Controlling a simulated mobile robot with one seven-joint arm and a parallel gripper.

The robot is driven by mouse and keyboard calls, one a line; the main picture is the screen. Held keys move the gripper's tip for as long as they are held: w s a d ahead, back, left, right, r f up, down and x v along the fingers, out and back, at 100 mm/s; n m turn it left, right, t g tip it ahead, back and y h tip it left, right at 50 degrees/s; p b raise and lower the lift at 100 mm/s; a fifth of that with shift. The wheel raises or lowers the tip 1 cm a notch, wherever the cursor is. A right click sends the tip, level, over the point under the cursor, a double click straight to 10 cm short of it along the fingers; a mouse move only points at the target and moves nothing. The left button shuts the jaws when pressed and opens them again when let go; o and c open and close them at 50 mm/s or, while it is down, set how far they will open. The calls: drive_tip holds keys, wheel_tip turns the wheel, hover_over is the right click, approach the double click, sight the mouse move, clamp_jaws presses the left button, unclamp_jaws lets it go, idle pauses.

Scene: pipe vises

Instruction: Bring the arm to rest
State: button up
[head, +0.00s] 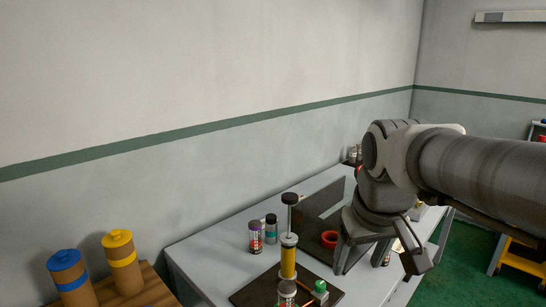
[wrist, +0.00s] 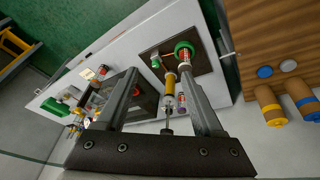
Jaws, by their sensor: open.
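My gripper (head: 379,262) is open and empty, above the right part of the grey table (head: 212,256). Its two fingers spread wide, and they also show in the wrist view (wrist: 160,76). A yellow-bodied pipe assembly (head: 288,262) with a dark-capped rod stands upright on a dark plate (head: 250,293), left of my gripper and apart from it in the head view. A green fitting (head: 321,287) is beside its base. In the wrist view the yellow assembly (wrist: 170,90) shows between the fingers, beyond them.
A red ring (head: 329,239) is on a second dark plate behind my gripper. Small cans (head: 255,237) stand at the table's back edge. A wooden table (head: 150,291) at left holds blue-capped (head: 70,277) and yellow-capped (head: 122,264) cylinders. A wall runs behind.

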drive_tip(key=s+f+m+t, duration=0.1)
drive_tip(key=s+f, duration=0.2)
drive_tip(key=s, duration=0.7)
drive_tip(key=shift+f+m+t, duration=0.4)
